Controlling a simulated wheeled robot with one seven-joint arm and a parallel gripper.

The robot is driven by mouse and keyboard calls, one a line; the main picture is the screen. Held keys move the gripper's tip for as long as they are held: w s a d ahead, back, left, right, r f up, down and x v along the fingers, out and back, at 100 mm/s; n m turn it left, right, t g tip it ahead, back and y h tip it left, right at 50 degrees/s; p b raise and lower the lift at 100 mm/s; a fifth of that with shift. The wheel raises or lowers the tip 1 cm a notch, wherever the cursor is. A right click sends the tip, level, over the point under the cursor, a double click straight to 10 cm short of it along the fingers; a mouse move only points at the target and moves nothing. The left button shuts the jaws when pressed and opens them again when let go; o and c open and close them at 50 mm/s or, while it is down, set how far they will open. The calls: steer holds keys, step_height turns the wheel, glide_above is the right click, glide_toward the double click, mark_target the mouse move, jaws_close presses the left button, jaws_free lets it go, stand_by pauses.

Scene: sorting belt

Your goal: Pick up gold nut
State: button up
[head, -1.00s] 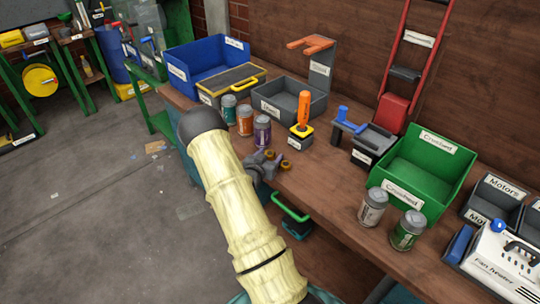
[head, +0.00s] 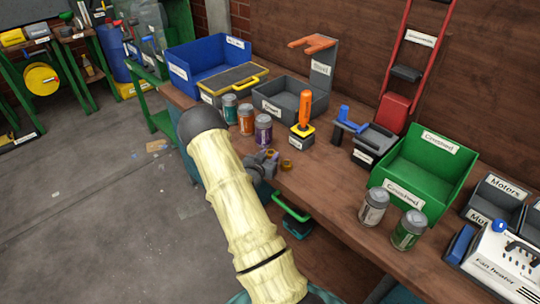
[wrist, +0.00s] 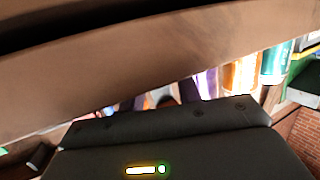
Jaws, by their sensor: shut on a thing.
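My gripper (head: 268,158) is at the near edge of the workbench, just in front of the purple can. It is shut on a small gold nut (head: 271,153), which shows only in part between the fingers. A second gold nut (head: 286,166) lies on the bench just to the right, apart from the fingers. In the wrist view, my gripper's dark body fills the bottom and the fingertips and held nut cannot be made out.
Teal (head: 230,107), orange (head: 246,119) and purple (head: 263,131) cans stand behind my gripper. An orange-handled tool (head: 304,113) stands to the right. A green crate (head: 424,175) and two more cans are further right. Bare bench lies between.

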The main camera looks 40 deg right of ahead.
mark_target(269, 155)
steer(key=shift+r, duration=0.1)
step_height(269, 155, up, 18)
steer(key=shift+p, duration=0.45)
stand_by(0.5)
steer(key=w+a+r+n+t+y+p, duration=0.1)
steer(key=w+a+n+t+y+p, duration=0.2)
steer(key=a+p, duration=0.5)
steer(key=w+a+n+t+y+p, duration=0.3)
steer(key=w+a+n+p, duration=0.1)
steer(key=a+p, duration=0.4)
steer(key=s+a+n+t+y+p, duration=0.1)
steer(key=a+y+p, duration=0.3)
steer(key=a, duration=0.5)
steer(key=s+a+r+n+t+y+p, duration=0.1)
steer(key=a+n+y+p, duration=0.3)
steer(key=a+p, duration=0.4)
steer(key=shift+s+a+n+t+p, duration=0.3)
steer(key=shift+s+a+p, duration=0.15)
steer(key=shift+s, duration=0.4)
